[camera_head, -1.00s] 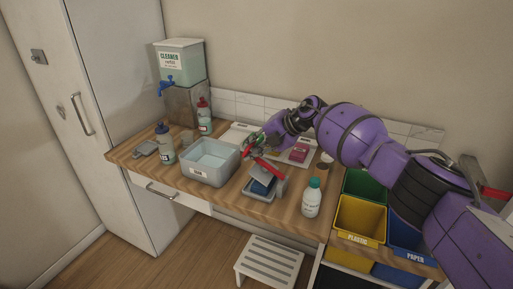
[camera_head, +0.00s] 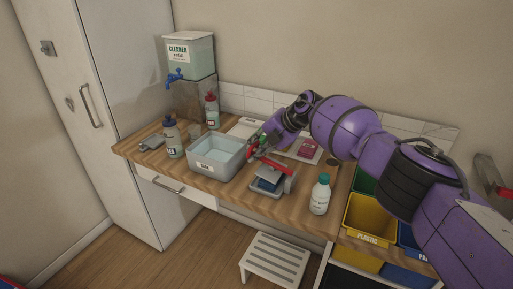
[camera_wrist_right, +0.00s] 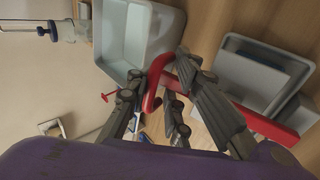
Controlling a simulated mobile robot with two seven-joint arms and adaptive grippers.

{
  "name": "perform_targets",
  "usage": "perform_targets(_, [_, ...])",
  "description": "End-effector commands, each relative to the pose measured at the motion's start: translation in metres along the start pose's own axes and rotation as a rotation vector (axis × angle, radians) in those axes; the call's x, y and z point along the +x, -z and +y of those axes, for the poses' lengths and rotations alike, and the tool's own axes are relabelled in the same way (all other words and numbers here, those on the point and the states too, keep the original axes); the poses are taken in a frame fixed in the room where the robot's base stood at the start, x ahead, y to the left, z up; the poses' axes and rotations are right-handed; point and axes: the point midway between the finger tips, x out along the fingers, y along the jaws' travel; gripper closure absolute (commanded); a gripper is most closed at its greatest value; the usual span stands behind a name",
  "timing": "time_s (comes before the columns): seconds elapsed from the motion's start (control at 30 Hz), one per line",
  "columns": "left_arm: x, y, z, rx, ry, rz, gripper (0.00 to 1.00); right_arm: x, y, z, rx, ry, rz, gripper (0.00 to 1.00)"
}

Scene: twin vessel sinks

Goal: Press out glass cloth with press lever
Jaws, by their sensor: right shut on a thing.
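The press (camera_head: 265,190) stands near the front edge of the wooden counter, with blue cloth (camera_head: 267,183) partly visible under its grey plate. Its red lever (camera_head: 278,164) runs from the right side of the press toward the left. My right gripper (camera_head: 257,146) is closed around the lever's free end. In the right wrist view, the red lever (camera_wrist_right: 240,112) passes between the fingers, and the press tray (camera_wrist_right: 243,82) with a strip of blue lies beyond it. Most of the cloth is hidden by the plate. My left gripper is not in view.
A grey basin of liquid (camera_head: 216,160) sits just left of the press. A white bottle (camera_head: 320,194) stands to its right. Two spray-type bottles, a cleaner dispenser (camera_head: 189,55) and a grey scraper-like item (camera_head: 152,142) are farther left. Bins (camera_head: 370,216) stand at right, a step stool (camera_head: 274,262) below.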

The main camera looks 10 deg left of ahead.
Motion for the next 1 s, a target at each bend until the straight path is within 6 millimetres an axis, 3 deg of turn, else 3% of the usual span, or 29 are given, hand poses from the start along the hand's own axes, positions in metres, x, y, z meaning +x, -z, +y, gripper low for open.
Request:
perform_targets(0.03, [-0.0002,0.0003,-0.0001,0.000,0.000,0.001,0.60,0.0008,0.0049,0.0153,-0.011,-0.024,0.003,1.00])
perform_targets(0.33, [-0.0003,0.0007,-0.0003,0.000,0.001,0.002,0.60,0.0007,0.0050,0.0156,-0.011,-0.024,0.003,1.00])
perform_targets(0.37, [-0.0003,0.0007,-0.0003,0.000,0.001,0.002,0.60,0.0007,0.0050,0.0156,-0.011,-0.024,0.003,0.78])
perform_targets(0.43, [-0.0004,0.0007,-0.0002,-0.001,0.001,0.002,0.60,0.0005,0.0049,0.0155,-0.011,-0.024,0.003,0.72])
perform_targets(1.0, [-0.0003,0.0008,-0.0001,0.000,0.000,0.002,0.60,0.0005,0.0028,0.0089,-0.006,-0.014,0.001,0.72])
